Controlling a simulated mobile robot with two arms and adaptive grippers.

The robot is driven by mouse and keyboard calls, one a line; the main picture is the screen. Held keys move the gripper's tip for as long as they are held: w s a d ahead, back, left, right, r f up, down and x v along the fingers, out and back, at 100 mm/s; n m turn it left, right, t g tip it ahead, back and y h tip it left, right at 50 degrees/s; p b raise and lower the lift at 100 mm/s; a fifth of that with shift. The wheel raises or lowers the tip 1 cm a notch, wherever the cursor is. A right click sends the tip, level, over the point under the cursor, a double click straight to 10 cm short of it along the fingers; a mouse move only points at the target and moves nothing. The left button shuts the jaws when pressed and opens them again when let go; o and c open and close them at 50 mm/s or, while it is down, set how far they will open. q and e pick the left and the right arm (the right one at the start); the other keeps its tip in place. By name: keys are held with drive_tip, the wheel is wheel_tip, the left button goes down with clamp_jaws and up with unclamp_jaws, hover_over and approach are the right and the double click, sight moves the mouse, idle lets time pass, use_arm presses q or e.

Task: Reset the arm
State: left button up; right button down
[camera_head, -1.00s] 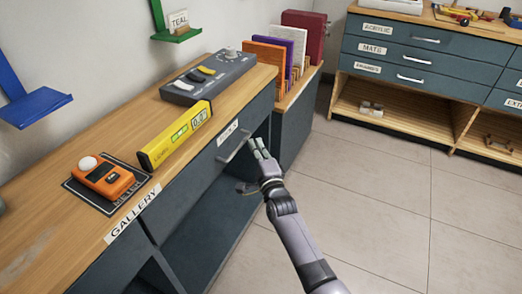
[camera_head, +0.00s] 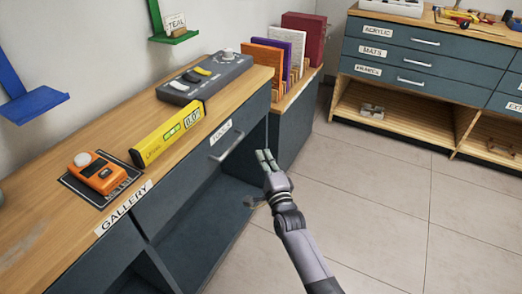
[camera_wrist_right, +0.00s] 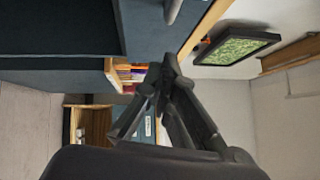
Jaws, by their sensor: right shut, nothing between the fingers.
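My right gripper (camera_head: 266,158) is shut and empty. It hangs in the air in front of the gallery bench, just right of the drawer handle (camera_head: 227,146) and apart from it. The drawer with that handle appears shut. In the right wrist view the gripper's dark fingers (camera_wrist_right: 165,75) meet at their tips with nothing between them. My left gripper is in neither view.
The bench top (camera_head: 40,225) holds an orange meter (camera_head: 100,172), a yellow digital level (camera_head: 168,134) and a grey control box (camera_head: 205,78). Coloured panels (camera_head: 290,55) stand in a rack behind. A drawer cabinet (camera_head: 430,60) stands at the back right. The tiled floor (camera_head: 380,210) is clear.

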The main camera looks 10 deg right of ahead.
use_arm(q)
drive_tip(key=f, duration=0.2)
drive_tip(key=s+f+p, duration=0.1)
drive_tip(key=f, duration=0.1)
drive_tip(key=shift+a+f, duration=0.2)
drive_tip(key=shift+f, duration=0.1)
use_arm(e)
drive_tip(key=v, duration=0.7)
drive_tip(key=shift+s+a, duration=0.15)
drive_tip(key=shift+s, duration=0.15)
